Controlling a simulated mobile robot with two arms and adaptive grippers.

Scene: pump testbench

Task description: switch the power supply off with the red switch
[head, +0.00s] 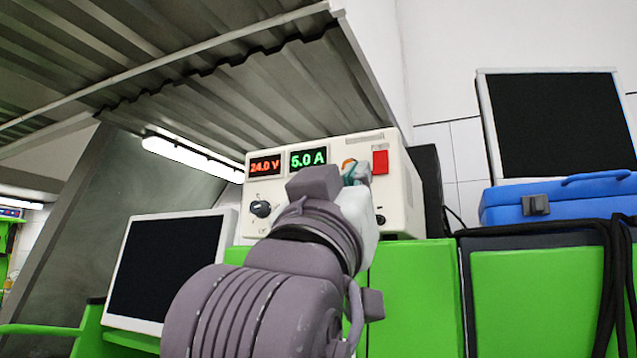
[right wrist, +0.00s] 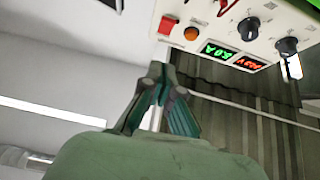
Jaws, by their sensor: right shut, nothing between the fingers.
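The power supply (head: 228,229) is a cream box with a lit red display reading 24.0 V and a lit green one reading 5.0 A. Its red switch (head: 380,162) is at the upper right of the front panel. The switch also shows in the right wrist view (right wrist: 167,26). My right gripper (head: 356,172) is shut and empty, in front of the panel and just left of the switch in the head view. In the right wrist view its fingertips (right wrist: 157,70) are below the switch, apparently apart from it. My left gripper is not in view.
An orange lamp (head: 348,163) sits left of the switch, partly hidden by my gripper. A black knob (head: 261,209) is on the panel's left. A blue case (head: 560,200) and a dark monitor (head: 555,125) stand right. A corrugated metal roof (head: 220,100) hangs above.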

